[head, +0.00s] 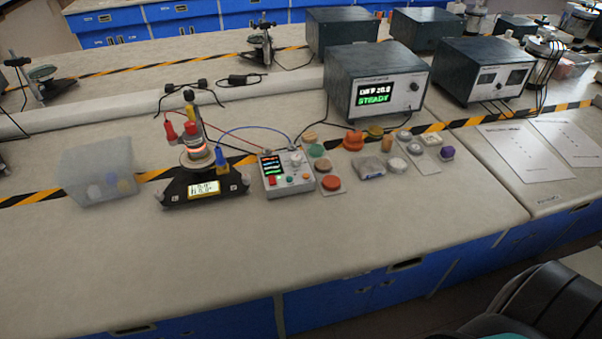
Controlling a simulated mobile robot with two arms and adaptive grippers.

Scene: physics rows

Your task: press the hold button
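A small grey control box (287,190) stands on the bench near the middle of the head view. It has a dark screen with coloured lines (271,164), a pale knob (296,160), a red key under the screen, and small green and orange buttons along its front. The labels are too small to read, so I cannot tell which one is the hold button. Red and blue wires link the box to a black-based test stand (203,190) with a lit yellow display, just left of it.
A clear plastic bin (98,175) stands at the left. Panels with several coloured knobs (332,183) lie right of the box. A dark instrument (375,85) behind shows "STEADY". Paper sheets (523,150) lie at the right. The bench front is clear.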

